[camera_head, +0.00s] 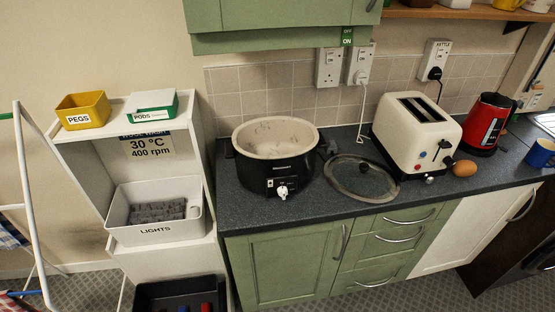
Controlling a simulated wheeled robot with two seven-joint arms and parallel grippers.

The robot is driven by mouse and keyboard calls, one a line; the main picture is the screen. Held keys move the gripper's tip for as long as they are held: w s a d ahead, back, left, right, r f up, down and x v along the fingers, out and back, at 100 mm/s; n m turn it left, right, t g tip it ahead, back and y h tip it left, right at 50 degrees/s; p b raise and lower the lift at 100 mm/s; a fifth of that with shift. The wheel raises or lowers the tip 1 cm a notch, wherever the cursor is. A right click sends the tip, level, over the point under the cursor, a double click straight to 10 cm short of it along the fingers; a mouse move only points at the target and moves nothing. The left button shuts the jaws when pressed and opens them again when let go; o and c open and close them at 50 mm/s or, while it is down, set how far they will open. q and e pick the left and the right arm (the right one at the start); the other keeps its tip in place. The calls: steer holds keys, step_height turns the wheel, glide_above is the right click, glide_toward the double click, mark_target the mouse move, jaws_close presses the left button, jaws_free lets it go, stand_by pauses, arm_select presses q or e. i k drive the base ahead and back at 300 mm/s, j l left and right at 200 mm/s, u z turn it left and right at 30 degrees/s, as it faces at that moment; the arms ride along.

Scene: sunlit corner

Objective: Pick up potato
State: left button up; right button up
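A small smooth orange-brown oval object (464,168) lies on the dark worktop, at the front right of the cream toaster. It may be the potato, but it also looks like an egg and I cannot tell which. No other potato-like thing shows. Neither of my grippers is in view.
The toaster (408,138), red kettle (485,124) and blue mug (540,152) stand around the oval object. A slow cooker (264,178) and its glass lid (361,179) are further left on the worktop (310,209). A white shelf with labelled boxes stands at left.

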mark_target(462, 168)
steer(key=l+z, duration=0.1)
steer(key=z, duration=1.2)
